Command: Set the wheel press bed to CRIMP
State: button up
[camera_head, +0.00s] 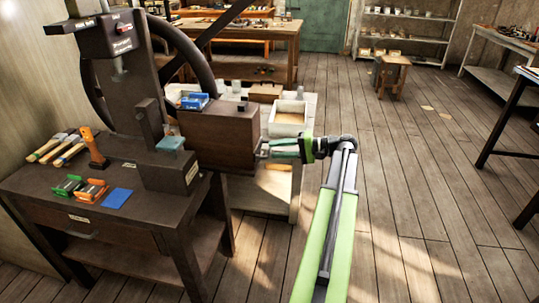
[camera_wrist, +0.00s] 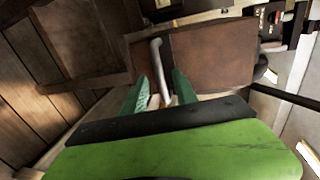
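The wheel press is a dark machine with a tall column (camera_head: 125,60) and a large handwheel rim (camera_head: 200,72) behind it, on the left in the head view. A dark brown box-like part (camera_head: 222,138) sticks out to its right; in the wrist view a brown panel (camera_wrist: 215,55) fills the upper middle. A bent grey metal rod (camera_wrist: 160,68) comes off the brown surface. My gripper (camera_head: 268,148) is at the right end of the box-like part. In the wrist view its green fingers (camera_wrist: 160,88) stand apart, one on each side of the rod, with gaps showing. No CRIMP mark is readable.
A dark bench (camera_head: 130,215) holds hammers (camera_head: 60,148), an orange-handled tool (camera_head: 93,148), green and orange clamps and a blue pad (camera_head: 117,198). A side table with a pale tray (camera_head: 288,118) stands behind my gripper. Wooden floor (camera_head: 420,180) is clear to the right.

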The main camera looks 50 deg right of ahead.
aim_at(270, 149)
jog(key=shift+x, duration=1.55)
grip_shut()
